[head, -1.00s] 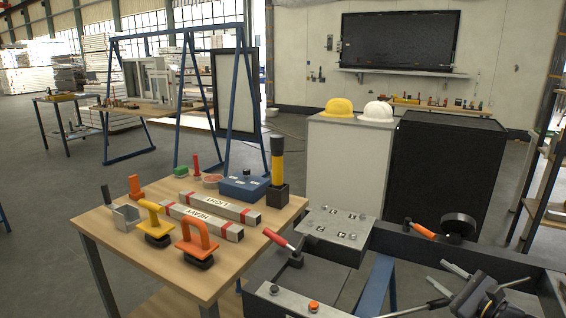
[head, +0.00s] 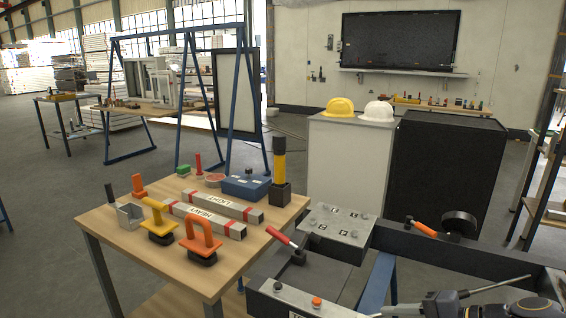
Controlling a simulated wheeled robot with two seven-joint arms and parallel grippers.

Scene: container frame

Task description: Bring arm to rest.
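A dark grey mechanism with thin metal rods is at the bottom right of the head view, partly cut off by the frame edge. It looks like the end of my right arm, with my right gripper (head: 440,303) over the near part of the dark frame (head: 510,262). Its fingers cannot be made out clearly, nor whether they hold anything. A black and yellow part shows at the far right bottom edge. My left gripper and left arm are not in view.
A wooden table (head: 110,222) at the left holds two bars (head: 203,219), orange (head: 201,236) and yellow (head: 157,220) handled tools, a blue box (head: 246,187) and a yellow-black cylinder (head: 279,160). A red-handled clamp (head: 281,238) is on the frame. Cabinets (head: 350,168) stand behind.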

